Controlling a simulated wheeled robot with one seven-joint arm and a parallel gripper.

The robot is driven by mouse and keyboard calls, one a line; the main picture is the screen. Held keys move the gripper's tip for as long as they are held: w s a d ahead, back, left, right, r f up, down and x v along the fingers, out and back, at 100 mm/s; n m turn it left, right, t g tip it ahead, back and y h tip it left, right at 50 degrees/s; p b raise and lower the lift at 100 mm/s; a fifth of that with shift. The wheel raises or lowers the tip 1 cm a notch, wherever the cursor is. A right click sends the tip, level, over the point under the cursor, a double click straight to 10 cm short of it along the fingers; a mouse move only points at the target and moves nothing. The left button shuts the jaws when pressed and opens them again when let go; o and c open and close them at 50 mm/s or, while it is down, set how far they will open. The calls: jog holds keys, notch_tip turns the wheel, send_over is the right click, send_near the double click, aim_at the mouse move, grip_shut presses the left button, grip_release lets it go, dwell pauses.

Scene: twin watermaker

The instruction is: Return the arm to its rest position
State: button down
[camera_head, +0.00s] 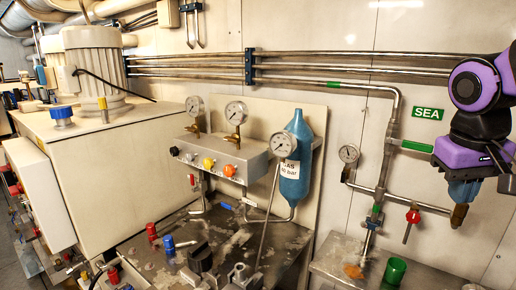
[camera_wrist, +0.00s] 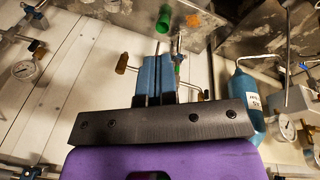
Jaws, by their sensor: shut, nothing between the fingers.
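My gripper (camera_head: 463,192) is at the right of the head view, below my purple and black wrist, with its blue fingers pointing down. In the wrist view the two blue fingers (camera_wrist: 152,72) are together with nothing held between them. The gripper is in front of the pale wall, right of the red-handled valve (camera_head: 413,215). A brass-coloured fitting (camera_head: 459,216) shows just below the fingertips in the head view; I cannot tell whether they touch it.
A green cap (camera_head: 396,269) stands on the metal bench below. A blue bottle (camera_head: 296,165) and a gauge panel (camera_head: 222,150) are further left. A large cream box (camera_head: 110,180) fills the left.

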jog(key=s+a+r+n+t+y, duration=0.1)
jog(key=s+a+t+y, duration=0.1)
jog(key=s+a+t, duration=0.2)
jog(key=s, duration=0.3)
jog(key=shift+s+r, duration=0.25)
jog(key=shift+r, duration=0.1)
